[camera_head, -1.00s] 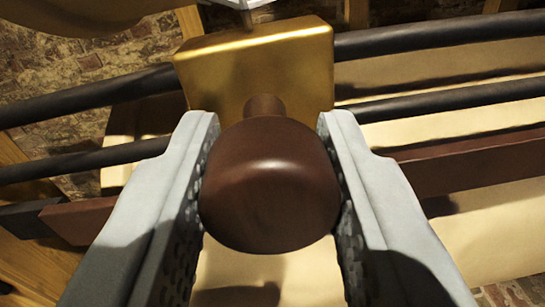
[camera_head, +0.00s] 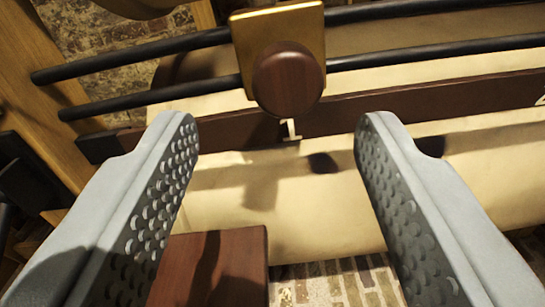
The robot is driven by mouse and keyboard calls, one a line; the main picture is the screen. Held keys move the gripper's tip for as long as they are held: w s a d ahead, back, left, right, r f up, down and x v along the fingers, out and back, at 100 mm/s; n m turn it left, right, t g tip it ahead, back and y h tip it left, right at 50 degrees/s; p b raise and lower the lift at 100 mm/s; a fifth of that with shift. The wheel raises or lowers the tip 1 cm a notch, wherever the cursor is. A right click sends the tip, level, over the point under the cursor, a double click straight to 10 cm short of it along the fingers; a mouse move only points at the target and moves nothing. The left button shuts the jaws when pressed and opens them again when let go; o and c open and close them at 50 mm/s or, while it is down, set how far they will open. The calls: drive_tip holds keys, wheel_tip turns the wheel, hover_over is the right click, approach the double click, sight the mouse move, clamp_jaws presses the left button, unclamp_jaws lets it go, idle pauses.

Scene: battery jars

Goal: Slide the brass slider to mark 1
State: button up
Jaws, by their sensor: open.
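The brass slider (camera_head: 308,28) is a gold plate riding on two dark rods, with a round dark-brown wooden knob (camera_head: 287,80) on its front. It stands near the left end of the rods. A pale mark 1 (camera_head: 290,128) shows on the brown scale strip (camera_head: 390,108), just below the knob. My gripper (camera_head: 272,130) is wide open and empty, its two grey padded fingers apart. The knob lies beyond the fingertips, between them in the picture and not touched by either.
A lower black rod (camera_head: 170,95) and an upper rod run across the view. A wooden post (camera_head: 45,90) stands at the left. A brown wooden block (camera_head: 215,265) is below, between the fingers. Part of another pale mark shows at the right edge of the strip.

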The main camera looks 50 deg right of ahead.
drive_tip(key=v, duration=1)
drive_tip(key=shift+a, duration=0.2)
drive_tip(key=s+d+r+n+t+y, duration=0.1)
drive_tip(key=s+d+r+t+y, duration=0.2)
drive_tip(key=r, duration=0.6)
drive_tip(key=s+d+r+n+t+y, duration=0.1)
drive_tip(key=s+d+r+n+t, duration=0.2)
drive_tip(key=r, duration=0.6)
drive_tip(key=s+d+r+t+y, duration=0.25)
drive_tip(key=s+r, duration=0.25)
drive_tip(key=r, duration=0.4)
drive_tip(key=s+d+r+n+y, duration=0.25)
drive_tip(key=s+r, duration=0.35)
drive_tip(key=s, duration=0.3)
drive_tip(key=s+d+r+n+t+y, duration=0.1)
drive_tip(key=s+d+r+n+y, duration=0.15)
drive_tip(key=s, duration=0.65)
drive_tip(key=s+d+f+n+g+y, duration=0.1)
drive_tip(key=s+f, duration=0.1)
drive_tip(key=s, duration=0.7)
drive_tip(key=s+d+f+n+y, duration=0.1)
drive_tip(key=s+d+f, duration=0.1)
drive_tip(key=s, duration=0.8)
drive_tip(key=s+d+f+n+g+y, duration=0.1)
drive_tip(key=s+f, duration=0.3)
drive_tip(key=s, duration=0.5)
drive_tip(key=shift+s+d+n+g, duration=0.15)
drive_tip(key=shift+d+n+g, duration=0.2)
drive_tip(key=shift+n, duration=0.05)
